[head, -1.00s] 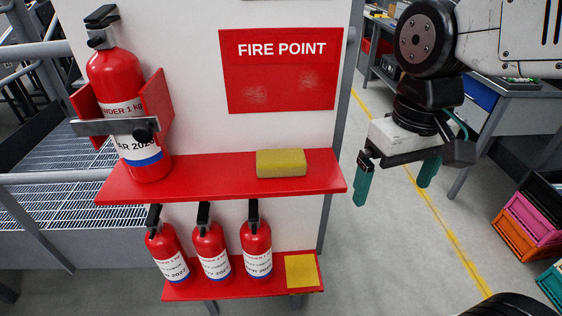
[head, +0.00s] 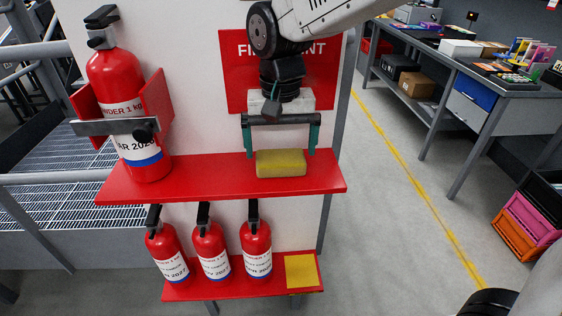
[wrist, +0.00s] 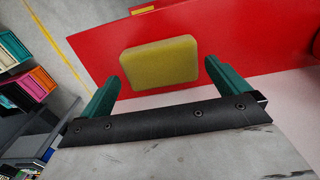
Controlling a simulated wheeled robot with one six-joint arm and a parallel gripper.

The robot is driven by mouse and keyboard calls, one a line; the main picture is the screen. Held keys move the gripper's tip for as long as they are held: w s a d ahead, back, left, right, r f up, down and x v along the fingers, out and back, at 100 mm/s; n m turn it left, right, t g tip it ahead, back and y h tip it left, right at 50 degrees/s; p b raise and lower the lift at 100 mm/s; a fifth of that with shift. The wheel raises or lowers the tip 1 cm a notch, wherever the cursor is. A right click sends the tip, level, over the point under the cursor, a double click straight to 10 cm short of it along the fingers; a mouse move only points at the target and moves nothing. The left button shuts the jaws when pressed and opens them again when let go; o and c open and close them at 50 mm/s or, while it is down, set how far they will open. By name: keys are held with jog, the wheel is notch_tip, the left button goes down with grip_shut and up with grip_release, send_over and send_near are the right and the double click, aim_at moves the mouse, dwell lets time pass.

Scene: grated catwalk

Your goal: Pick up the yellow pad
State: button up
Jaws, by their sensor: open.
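The yellow pad (head: 281,163) lies flat on the upper red shelf (head: 205,179), towards its right end. It also shows in the wrist view (wrist: 160,62), ahead of the fingers. My gripper (head: 281,150) is open and empty, with its green fingers pointing down just above and behind the pad, one near each end. In the wrist view my gripper (wrist: 165,88) has its two fingers spread wider than the pad, with the pad lying beyond and between the tips. I cannot tell the exact height of the tips over the shelf.
A large fire extinguisher (head: 125,110) stands in a bracket on the shelf's left. Several smaller extinguishers (head: 211,250) and a flat yellow square (head: 300,271) are on the lower shelf. A white panel with a red sign (head: 234,75) rises behind.

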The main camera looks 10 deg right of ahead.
aim_at(281, 156)
notch_tip(281, 156, down, 3)
jog(key=shift+w+f, duration=0.1)
jog(key=shift+f, duration=0.1)
jog(key=shift+c, duration=0.3)
jog(key=c, duration=0.7)
jog(key=shift+r, duration=0.15)
jog(key=shift+r, duration=0.65)
notch_tip(281, 156, up, 2)
jog(key=shift+r, duration=0.1)
jog(key=s+d, duration=0.2)
jog(key=s, duration=0.5)
jog(key=s+d+r, duration=0.1)
jog(key=s+d, duration=0.1)
jog(key=s, duration=0.6)
jog(key=shift+s+d, duration=0.2)
jog(key=shift+d, duration=0.05)
